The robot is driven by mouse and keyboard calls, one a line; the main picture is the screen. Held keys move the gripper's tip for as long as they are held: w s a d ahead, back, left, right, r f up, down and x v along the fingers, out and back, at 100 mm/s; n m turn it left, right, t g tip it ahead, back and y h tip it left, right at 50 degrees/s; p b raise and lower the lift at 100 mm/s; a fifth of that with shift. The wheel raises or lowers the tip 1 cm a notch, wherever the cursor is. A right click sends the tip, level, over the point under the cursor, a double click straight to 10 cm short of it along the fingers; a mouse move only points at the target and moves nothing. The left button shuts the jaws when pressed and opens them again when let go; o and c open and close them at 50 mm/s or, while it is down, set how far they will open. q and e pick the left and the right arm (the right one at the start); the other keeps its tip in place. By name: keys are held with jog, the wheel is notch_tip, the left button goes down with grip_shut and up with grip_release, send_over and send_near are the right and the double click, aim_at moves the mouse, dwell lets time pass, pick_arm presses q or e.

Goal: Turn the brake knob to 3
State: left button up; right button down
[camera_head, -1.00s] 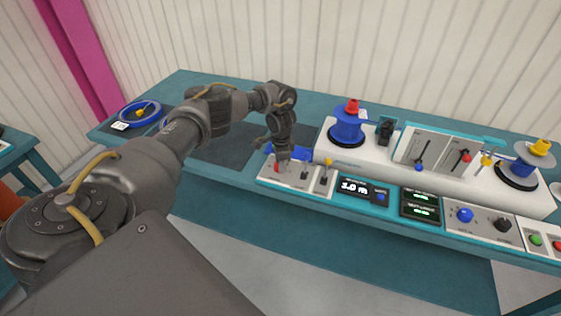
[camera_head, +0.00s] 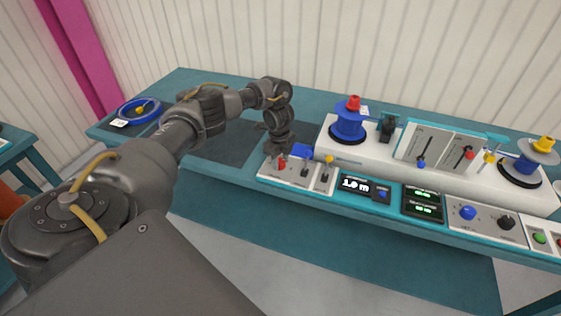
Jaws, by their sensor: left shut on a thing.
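The control panel (camera_head: 264,174) on the left front of the bench carries a red knob (camera_head: 282,164) and two small levers. My left gripper (camera_head: 281,156) reaches down from above onto the red knob and is shut on it; the fingers are small and dark here. The knob's markings are too small to read. A blue knob (camera_head: 467,213) and a black knob (camera_head: 506,223) sit on another panel at the right. I cannot tell from labels which knob is the brake. My right gripper is out of view.
A white platform (camera_head: 330,140) behind the panels bears a blue reel (camera_head: 347,124), a slider panel (camera_head: 434,147) and a grey-blue reel (camera_head: 525,160). A display (camera_head: 356,186) reads about 1.0 m. A blue ring (camera_head: 139,110) lies at the far left.

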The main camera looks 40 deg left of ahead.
pick_arm(q)
jog(key=m+b, duration=0.1)
jog(key=m, duration=0.3)
jog(key=shift+f+m+b, duration=0.1)
jog(key=shift+m+b, duration=0.2)
jog(key=shift+s+m+b, duration=0.1)
jog(key=shift+m+b, duration=0.5)
jog(key=shift+m, duration=1)
jog(key=o, duration=1)
jog(key=shift+r, duration=0.2)
notch_tip(320, 180, up, 11)
jog(key=p, duration=0.2)
jog(key=shift+s+a+f, duration=0.15)
jog(key=shift+a+f, duration=0.05)
